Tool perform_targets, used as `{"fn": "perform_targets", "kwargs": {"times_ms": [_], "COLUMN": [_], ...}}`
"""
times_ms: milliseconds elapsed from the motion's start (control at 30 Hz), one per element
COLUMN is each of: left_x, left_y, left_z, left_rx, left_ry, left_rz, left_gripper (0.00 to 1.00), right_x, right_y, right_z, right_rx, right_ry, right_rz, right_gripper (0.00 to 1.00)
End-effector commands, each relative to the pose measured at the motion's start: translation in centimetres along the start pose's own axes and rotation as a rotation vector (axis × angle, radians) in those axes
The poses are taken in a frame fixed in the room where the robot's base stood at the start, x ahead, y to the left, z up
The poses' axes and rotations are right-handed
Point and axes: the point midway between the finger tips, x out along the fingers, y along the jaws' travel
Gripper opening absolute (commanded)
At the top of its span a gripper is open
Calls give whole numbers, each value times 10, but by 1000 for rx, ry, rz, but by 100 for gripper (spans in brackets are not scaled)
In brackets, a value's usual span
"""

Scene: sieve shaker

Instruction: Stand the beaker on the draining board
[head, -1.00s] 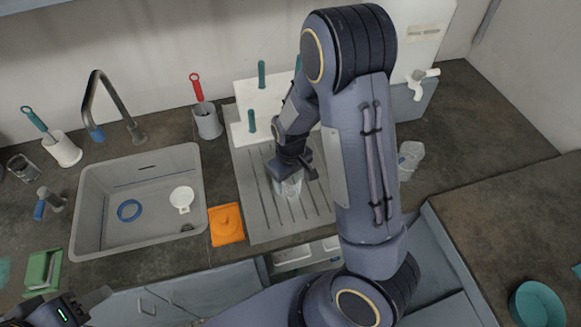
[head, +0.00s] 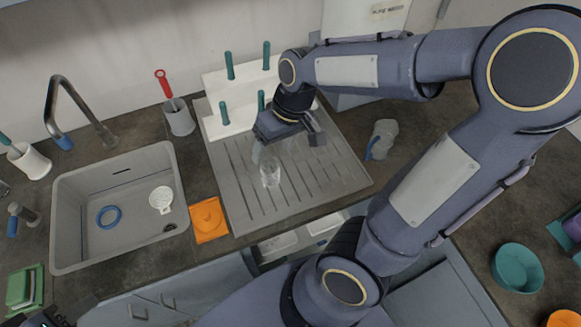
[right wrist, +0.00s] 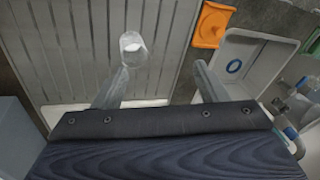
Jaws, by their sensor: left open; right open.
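The clear beaker (head: 269,173) stands upright on the grey ribbed draining board (head: 335,182), and it also shows in the right wrist view (right wrist: 134,48). My right gripper (head: 288,143) is above and behind the beaker, toward the pegs, with its fingers apart and nothing between them. In the right wrist view the beaker is by the tip of the left-hand finger, outside the gap; I cannot tell whether they touch. My left gripper (head: 48,318) is only partly in view at the lower left edge, away from the board.
A sink (head: 120,240) with a blue ring (head: 109,217) and white strainer (head: 161,199) is left of the board. A white peg rack (head: 240,95) stands behind. The board's right part is clear.

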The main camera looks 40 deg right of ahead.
Motion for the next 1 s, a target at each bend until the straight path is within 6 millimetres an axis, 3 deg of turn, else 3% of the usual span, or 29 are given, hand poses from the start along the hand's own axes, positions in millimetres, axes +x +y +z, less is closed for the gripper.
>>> {"fn": "perform_targets", "kwargs": {"times_ms": [100,200,400,1000], "left_x": [0,0,0,0], "left_y": [0,0,0,0], "left_z": [0,0,0,0], "left_rx": [0,0,0,0], "left_ry": [0,0,0,0], "left_rz": [0,0,0,0], "left_gripper": [41,41,41,41], "right_x": [-32,-47,-54,-54], "right_y": [-16,-27,-41,-44], "right_z": [37,64,98,106], "right_rx": [58,89,127,135], "right_ry": [125,210,319,343], "right_rz": [-86,-115,-114,-108], "right_gripper": [66,66,66,66]}}
